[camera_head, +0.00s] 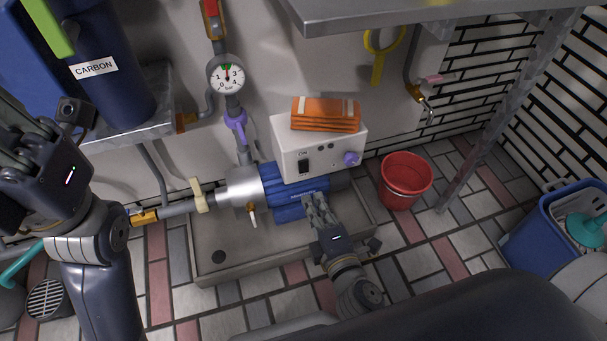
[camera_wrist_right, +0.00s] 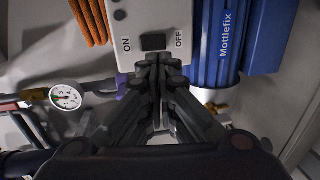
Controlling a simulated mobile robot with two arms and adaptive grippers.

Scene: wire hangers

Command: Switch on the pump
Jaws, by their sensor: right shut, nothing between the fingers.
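The pump has a blue motor (camera_head: 290,190) and a silver head (camera_head: 242,187), with a white control box (camera_head: 285,135) on top. The box carries a black rocker switch (camera_head: 304,167). In the right wrist view the switch (camera_wrist_right: 153,42) lies between the printed words ON and OFF. My right gripper (camera_head: 315,198) is shut and empty, in front of the motor below the box. In the wrist view its fingertips (camera_wrist_right: 160,62) are just below the switch; I cannot tell whether they touch. My left gripper (camera_head: 18,130) is at the left edge, away from the pump, its fingers unclear.
The pump stands in a grey tray (camera_head: 235,272). A pressure gauge (camera_head: 227,76) sits on the pipe above. A folded orange cloth (camera_head: 325,114) lies on the box. A red bucket (camera_head: 404,182) stands to the right. A metal shelf (camera_head: 400,12) overhangs at the top.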

